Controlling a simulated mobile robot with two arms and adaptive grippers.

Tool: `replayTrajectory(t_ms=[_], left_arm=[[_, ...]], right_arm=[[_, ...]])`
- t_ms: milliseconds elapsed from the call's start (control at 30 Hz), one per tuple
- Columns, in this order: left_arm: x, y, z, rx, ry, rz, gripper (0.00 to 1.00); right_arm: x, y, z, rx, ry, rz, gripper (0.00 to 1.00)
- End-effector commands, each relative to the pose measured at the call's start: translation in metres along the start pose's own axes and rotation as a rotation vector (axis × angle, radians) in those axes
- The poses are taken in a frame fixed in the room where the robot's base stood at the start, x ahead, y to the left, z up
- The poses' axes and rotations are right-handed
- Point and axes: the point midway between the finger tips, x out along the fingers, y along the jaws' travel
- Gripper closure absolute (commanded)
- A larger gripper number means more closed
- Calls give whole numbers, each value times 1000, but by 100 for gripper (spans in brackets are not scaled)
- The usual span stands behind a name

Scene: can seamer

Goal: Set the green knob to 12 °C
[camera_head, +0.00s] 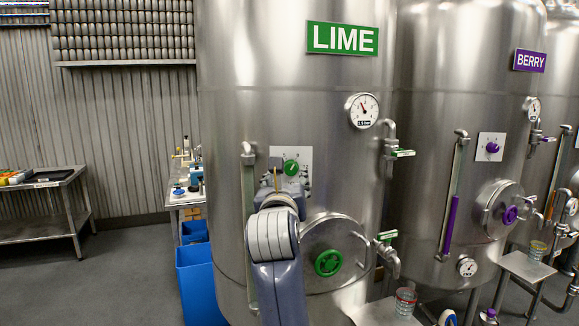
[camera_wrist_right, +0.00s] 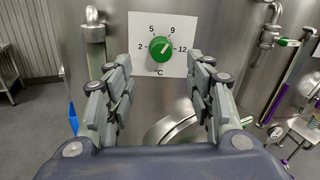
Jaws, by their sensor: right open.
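The green knob (camera_head: 291,168) sits on a white square dial plate (camera_head: 304,155) on the LIME tank; it also shows in the wrist view (camera_wrist_right: 161,49). The plate carries 2, 5, 9 and 12 around the knob and °C below. The knob's pale pointer mark seems to point up and right, near 9; 12 is at its right. My right gripper (camera_wrist_right: 160,62) is open, one finger to each side of the knob's line and short of the plate, touching nothing visible. In the head view my right gripper (camera_head: 289,178) partly covers the plate. My left gripper is out of view.
The LIME tank (camera_head: 230,100) has a gauge (camera_head: 363,110), a sight tube at left, green-handled taps at right and a round hatch with a green handwheel (camera_head: 328,262) below the plate. The BERRY tank (camera_head: 430,100) stands at right. Blue bins (camera_head: 198,285) stand at lower left.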

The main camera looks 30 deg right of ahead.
Motion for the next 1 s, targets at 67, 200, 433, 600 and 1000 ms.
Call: replayTrajectory(t_ms=[67,200,433,600,1000], left_arm=[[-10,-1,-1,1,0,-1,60],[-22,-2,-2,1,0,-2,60],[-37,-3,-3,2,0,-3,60],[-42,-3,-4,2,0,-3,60],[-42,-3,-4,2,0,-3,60]], right_arm=[[14,-2,3,-4,3,-4,51],[41,-2,3,-6,3,-4,51],[77,-2,2,-5,2,-4,51],[91,-1,1,-3,0,-3,51],[96,-1,-1,-2,-1,-3,53]])
